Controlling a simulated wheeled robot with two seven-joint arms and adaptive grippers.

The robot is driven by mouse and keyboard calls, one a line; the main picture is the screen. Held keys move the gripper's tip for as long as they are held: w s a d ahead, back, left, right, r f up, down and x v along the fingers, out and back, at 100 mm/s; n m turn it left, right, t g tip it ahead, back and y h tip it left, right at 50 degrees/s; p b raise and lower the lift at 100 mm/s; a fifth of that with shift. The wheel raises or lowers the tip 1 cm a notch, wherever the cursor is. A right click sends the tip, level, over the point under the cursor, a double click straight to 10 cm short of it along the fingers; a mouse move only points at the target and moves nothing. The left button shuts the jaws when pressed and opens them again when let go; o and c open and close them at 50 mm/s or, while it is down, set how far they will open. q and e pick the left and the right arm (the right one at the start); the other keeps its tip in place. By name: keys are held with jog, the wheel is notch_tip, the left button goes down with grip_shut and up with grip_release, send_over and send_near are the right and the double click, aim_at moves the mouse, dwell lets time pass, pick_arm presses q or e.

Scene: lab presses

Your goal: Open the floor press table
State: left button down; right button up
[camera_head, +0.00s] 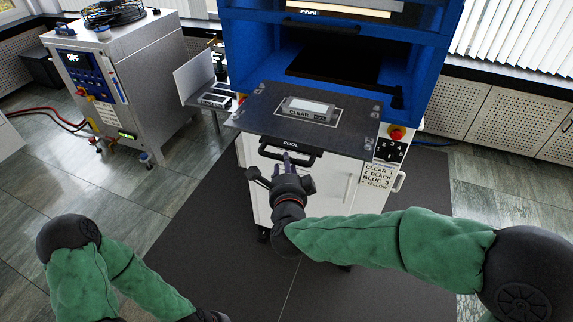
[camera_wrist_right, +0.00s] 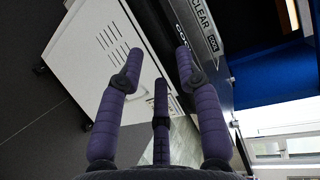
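The blue floor press (camera_head: 335,45) stands at the top middle of the head view. Its dark table plate (camera_head: 345,138) sticks out at the front, with a black handle (camera_head: 287,152) below its front edge, by a COOL label. My right gripper (camera_head: 284,168) is just in front of the handle. In the right wrist view its purple fingers (camera_wrist_right: 157,60) are spread, with nothing seen held between them. Contact with the handle cannot be told. Of my left arm, only green links and a dark part at the bottom edge show; its fingers are out of view.
A CLEAR-labelled block (camera_head: 308,110) sits on the plate. A grey machine (camera_head: 135,80) stands left. The dark floor mat (camera_head: 215,220) in front is clear.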

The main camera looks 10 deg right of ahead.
jog(key=shift+r, duration=0.15)
jog(key=v, duration=1.2)
dwell(0.5)
jog(key=w+f+n+g+y, duration=0.15)
jog(key=f+n, duration=0.25)
jog(key=f, duration=0.5)
jog(key=w+a+f+n+g+y, duration=0.1)
jog(key=w+f+n+g, duration=0.2)
jog(key=f, duration=0.5)
jog(key=w+f+n+g+y, duration=0.1)
jog(key=f+n+g, duration=0.1)
jog(key=f+n, duration=0.5)
jog(key=s+f+n+g+y, duration=0.1)
jog(key=s+f+g, duration=0.3)
jog(key=s+f, duration=0.4)
jog(key=s+f+n+g+y, duration=0.2)
jog(key=s+f, duration=0.7)
jog(key=f, duration=0.6)
jog(key=n+g, duration=0.1)
jog(key=g, duration=0.1)
jog(key=shift+f+n+g, duration=0.15)
jog(key=shift+n+g, duration=0.2)
jog(key=shift+n, duration=0.05)
